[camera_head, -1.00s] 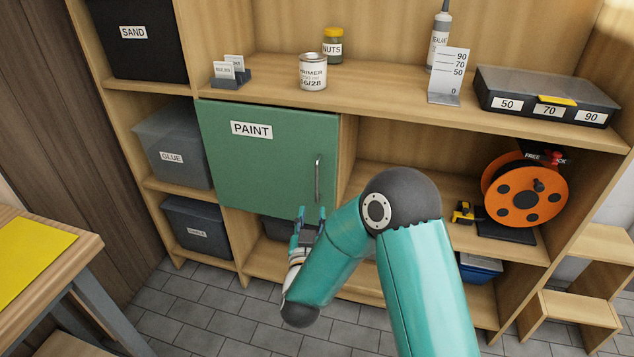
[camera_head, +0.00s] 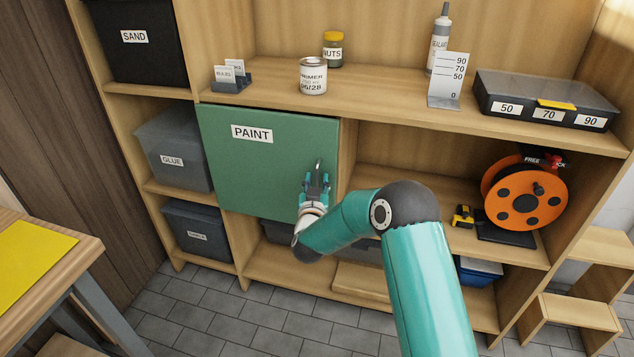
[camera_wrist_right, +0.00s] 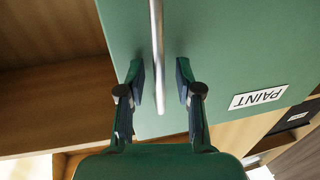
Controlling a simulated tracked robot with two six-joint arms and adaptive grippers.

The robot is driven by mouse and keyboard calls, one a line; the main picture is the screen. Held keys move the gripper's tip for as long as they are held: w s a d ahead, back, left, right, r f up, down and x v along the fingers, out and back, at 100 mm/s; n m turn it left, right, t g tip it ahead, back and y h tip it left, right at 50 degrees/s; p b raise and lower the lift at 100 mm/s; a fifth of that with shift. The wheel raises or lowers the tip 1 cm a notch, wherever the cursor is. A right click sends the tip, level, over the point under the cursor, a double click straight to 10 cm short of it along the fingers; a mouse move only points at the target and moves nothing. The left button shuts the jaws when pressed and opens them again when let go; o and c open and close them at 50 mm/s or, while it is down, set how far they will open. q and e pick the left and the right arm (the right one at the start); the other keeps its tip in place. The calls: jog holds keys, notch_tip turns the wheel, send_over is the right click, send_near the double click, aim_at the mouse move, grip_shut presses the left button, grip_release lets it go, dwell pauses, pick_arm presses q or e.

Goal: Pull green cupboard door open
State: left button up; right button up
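The green cupboard door (camera_head: 255,165) carries a PAINT label and looks closed in the shelf unit. Its vertical metal handle (camera_head: 319,166) is near the door's right edge; my gripper hides its lower part in the head view. My right gripper (camera_head: 317,180) is at the handle. In the right wrist view the fingers of the right gripper (camera_wrist_right: 160,83) are apart, with the handle (camera_wrist_right: 157,50) running between them and a gap on each side. The green door (camera_wrist_right: 225,50) fills much of that view. My left gripper is not in view.
Above the door, the shelf holds a primer can (camera_head: 313,76), a nuts jar (camera_head: 333,48) and a card holder (camera_head: 231,76). An orange cable reel (camera_head: 525,195) stands in the right compartment. A wooden table (camera_head: 40,265) is at left; grey floor (camera_head: 235,320) lies in front.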

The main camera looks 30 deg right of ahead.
grip_shut()
dwell(0.4)
